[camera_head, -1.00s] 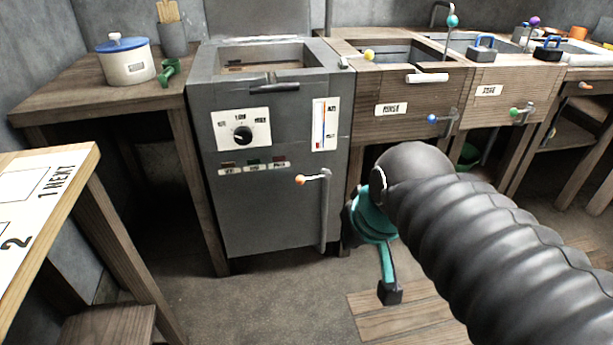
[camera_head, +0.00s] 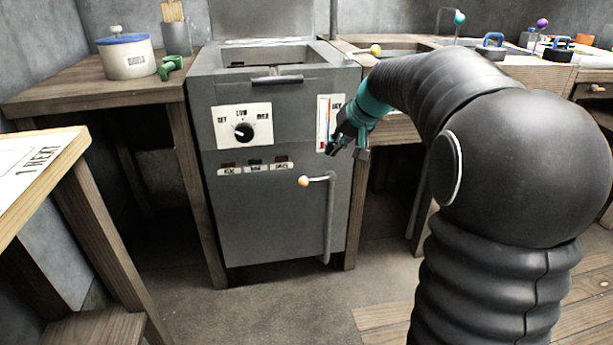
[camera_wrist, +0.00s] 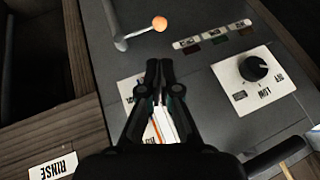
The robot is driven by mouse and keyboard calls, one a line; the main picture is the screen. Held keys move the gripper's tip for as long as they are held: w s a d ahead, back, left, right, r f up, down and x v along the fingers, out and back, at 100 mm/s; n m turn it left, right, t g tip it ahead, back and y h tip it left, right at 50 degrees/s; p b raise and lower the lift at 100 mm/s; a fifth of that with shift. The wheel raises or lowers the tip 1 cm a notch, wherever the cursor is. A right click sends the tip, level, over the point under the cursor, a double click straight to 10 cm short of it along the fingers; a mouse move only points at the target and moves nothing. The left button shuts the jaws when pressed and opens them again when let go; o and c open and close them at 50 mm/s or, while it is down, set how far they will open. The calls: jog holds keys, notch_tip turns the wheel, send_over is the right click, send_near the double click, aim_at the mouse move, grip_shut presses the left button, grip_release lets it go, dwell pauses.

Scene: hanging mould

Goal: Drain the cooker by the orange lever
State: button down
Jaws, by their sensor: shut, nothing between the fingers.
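The cooker (camera_head: 260,222) is a dark grey metal cabinet with an open basin on top. The orange-knobbed lever (camera_head: 316,180) sticks out to the left from the top of a vertical pipe on the cooker's lower right front. The lever also shows at the top of the wrist view (camera_wrist: 158,24). My gripper (camera_head: 345,150) is above and to the right of the lever, in front of the gauge panel, apart from the lever. In the wrist view my gripper (camera_wrist: 158,66) is shut and empty, its tips short of the orange knob.
A round dial (camera_head: 243,131) and three small labelled lamps (camera_head: 256,166) are on the cooker front. A gauge (camera_head: 324,122) is partly behind my gripper. A RINSE label (camera_wrist: 52,168) marks the wooden unit beside it. A table (camera_head: 45,185) stands front left.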

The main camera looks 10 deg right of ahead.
aim_at(307, 180)
dwell(0.3)
jog(key=b+x, duration=0.1)
jog(key=x, duration=1.3)
jog(key=shift+b, duration=0.4)
